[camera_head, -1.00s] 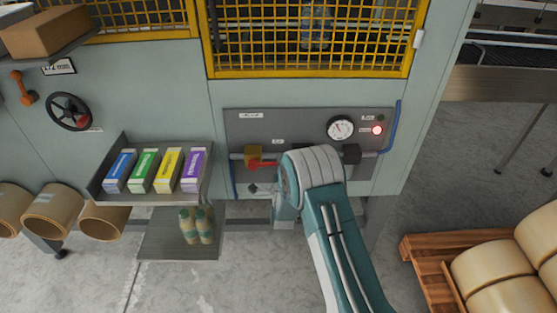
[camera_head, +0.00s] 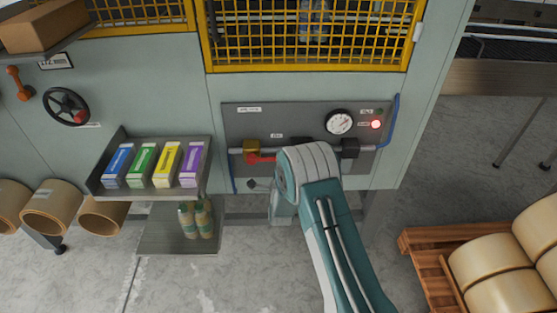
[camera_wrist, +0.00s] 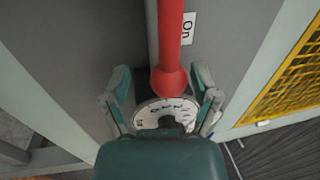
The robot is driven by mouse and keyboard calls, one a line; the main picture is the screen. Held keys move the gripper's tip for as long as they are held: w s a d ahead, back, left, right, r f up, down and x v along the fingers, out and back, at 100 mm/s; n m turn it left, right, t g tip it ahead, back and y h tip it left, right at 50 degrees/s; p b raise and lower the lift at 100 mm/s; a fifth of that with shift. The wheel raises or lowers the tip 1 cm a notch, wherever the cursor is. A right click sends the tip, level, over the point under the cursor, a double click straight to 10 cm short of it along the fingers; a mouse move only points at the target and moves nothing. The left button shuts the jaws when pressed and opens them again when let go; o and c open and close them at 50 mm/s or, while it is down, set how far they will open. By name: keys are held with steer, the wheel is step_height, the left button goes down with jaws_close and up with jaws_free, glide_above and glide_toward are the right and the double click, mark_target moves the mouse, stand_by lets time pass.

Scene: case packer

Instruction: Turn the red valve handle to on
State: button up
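The red valve handle (camera_head: 262,158) lies about level along the pipe, pointing right from the yellow valve body (camera_head: 251,146). My arm hides its right end in the head view. In the wrist view the red handle (camera_wrist: 170,40) runs down from the top edge to a round knob, in line with the pipe. An "On" label (camera_wrist: 187,28) sits beside it. My gripper (camera_wrist: 163,85) is open, its fingers apart on both sides of the knob, with gaps showing. In the head view the gripper is hidden behind my arm.
A gauge (camera_head: 340,122) and a lit red lamp (camera_head: 376,124) are on the grey panel (camera_head: 290,117). A blue hose (camera_head: 394,125) runs on the right. A shelf of coloured boxes (camera_head: 97,181) juts out at left. A pallet (camera_head: 420,268) stands lower right.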

steer(key=shift+r, duration=0.15)
steer(key=s+f, duration=0.2)
steer(key=s, duration=0.9)
steer(key=shift+s+a+f, duration=0.25)
steer(key=shift+s+a, duration=0.05)
steer(key=shift+s, duration=0.05)
steer(key=shift+r, duration=0.1)
